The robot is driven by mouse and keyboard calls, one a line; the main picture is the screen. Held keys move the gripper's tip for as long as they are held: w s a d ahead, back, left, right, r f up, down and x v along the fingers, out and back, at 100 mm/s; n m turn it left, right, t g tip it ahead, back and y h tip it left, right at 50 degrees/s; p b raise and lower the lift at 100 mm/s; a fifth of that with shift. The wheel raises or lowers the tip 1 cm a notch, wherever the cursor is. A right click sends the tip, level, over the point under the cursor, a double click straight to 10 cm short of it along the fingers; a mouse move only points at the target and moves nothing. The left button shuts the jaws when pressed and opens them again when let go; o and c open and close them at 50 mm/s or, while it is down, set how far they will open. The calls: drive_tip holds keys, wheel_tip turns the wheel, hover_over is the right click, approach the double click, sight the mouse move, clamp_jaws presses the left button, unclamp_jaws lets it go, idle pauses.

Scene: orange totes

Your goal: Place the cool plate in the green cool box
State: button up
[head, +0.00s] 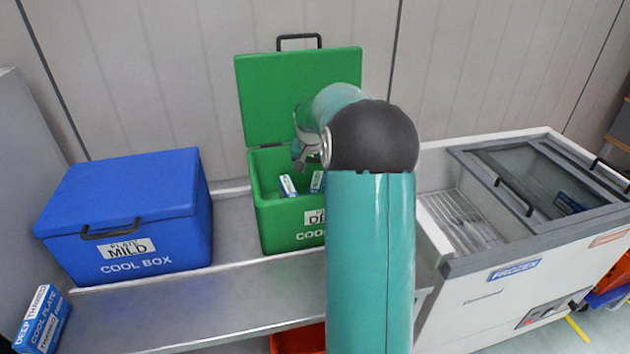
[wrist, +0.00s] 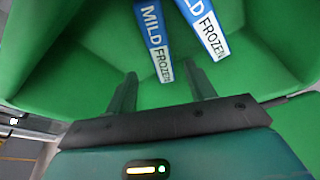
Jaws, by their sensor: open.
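The green cool box (head: 289,222) stands on the metal bench with its lid (head: 285,90) raised. Two blue-and-white cool plates, a left one (head: 288,186) and a right one (head: 317,181), are inside it. In the wrist view, the left plate (wrist: 154,38) and right plate (wrist: 204,28) both read "MILD FROZEN". My gripper (head: 300,160) is over the box opening, pointing down into it. In the wrist view, my gripper (wrist: 161,72) is open, with the left plate's end between the fingers in the picture and clear of both. My arm hides the box's right part.
A shut blue cool box (head: 130,225) stands to the left. A cool plate pack (head: 43,320) marked "DEEP THAWED" is at the lower left. A white chest freezer (head: 530,290) with a partly open glass top is on the right. The bench front (head: 190,305) is clear.

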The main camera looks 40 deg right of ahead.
drive_tip(key=shift+v, duration=0.9)
drive_tip(key=shift+a+r, duration=0.1)
drive_tip(key=shift+a, duration=0.05)
drive_tip(key=s+a+r+n+t, duration=0.1)
drive_tip(key=s+a+r+n, duration=0.15)
drive_tip(key=a, duration=0.45)
drive_tip(key=s+a+r+n, duration=0.15)
drive_tip(key=a+r, duration=0.25)
drive_tip(key=a, duration=0.4)
drive_tip(key=s+a+r+n+t, duration=0.1)
drive_tip(key=s+a+r, duration=0.1)
drive_tip(key=a+r, duration=0.35)
drive_tip(key=s+a+f+n+t+y, duration=0.1)
drive_tip(key=s+a+n, duration=0.4)
drive_tip(key=s+a, duration=1.2)
wheel_tip(320, 180, down, 2)
drive_tip(key=shift+s+a+f+t+y, duration=0.1)
drive_tip(key=shift+s+a+t+y, duration=0.25)
drive_tip(key=shift+y, duration=0.45)
